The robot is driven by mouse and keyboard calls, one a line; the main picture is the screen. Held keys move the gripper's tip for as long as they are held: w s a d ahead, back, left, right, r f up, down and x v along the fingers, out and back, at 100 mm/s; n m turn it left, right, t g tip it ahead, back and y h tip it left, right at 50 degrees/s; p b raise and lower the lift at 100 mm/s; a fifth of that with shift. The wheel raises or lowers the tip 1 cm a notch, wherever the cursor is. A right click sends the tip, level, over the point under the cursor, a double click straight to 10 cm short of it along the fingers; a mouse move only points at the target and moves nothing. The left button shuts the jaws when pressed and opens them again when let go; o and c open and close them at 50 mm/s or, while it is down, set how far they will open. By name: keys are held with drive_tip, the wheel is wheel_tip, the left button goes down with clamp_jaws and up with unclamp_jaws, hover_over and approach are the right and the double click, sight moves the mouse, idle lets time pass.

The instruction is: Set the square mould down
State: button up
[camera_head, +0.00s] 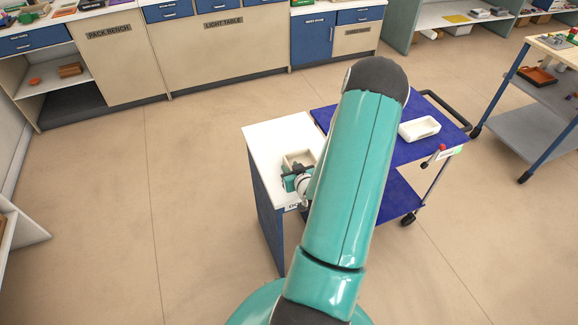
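A cream square mould (299,156) shows at the far side of my gripper (292,170), over the white top of a small cabinet (273,138). My gripper is at the mould's near edge, and its teal body and dark fingers overlap that edge. The fingers are too small to tell whether they are shut on the mould. I cannot tell whether the mould rests on the white top or hangs just above it. My teal arm hides the right part of the cabinet top.
A blue cart (450,131) stands against the cabinet's right side, with a pale rectangular mould (419,128) on its top. Another trolley (550,95) stands at the far right. Benches line the back wall. The floor (190,190) to the left is clear.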

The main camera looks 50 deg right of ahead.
drive_tip(key=v, duration=0.9)
drive_tip(key=shift+s, duration=0.15)
drive_tip(key=shift+w+r, duration=0.3)
drive_tip(key=shift+w, duration=0.05)
drive_tip(key=w+a+r+n+g+y, duration=0.1)
drive_tip(key=w+a+r+n+g, duration=0.1)
drive_tip(key=w+a+r, duration=0.5)
drive_tip(key=w+a+r+n+g+y, duration=0.15)
drive_tip(key=w+a+r, duration=0.35)
drive_tip(key=r, duration=0.5)
drive_tip(key=s+a+r+n+y, duration=0.1)
drive_tip(key=s+a+r, duration=0.3)
drive_tip(key=a, duration=0.4)
drive_tip(key=s+a+r+g+y, duration=0.1)
drive_tip(key=s+a+r, duration=0.3)
drive_tip(key=a, duration=0.4)
drive_tip(key=s+a+r+n+g+y, duration=0.1)
drive_tip(key=s+a+r, duration=0.3)
drive_tip(key=a, duration=0.4)
drive_tip(key=shift+s+r+n+y, duration=0.35)
drive_tip(key=shift+r+y, duration=0.15)
drive_tip(key=shift+y, duration=0.25)
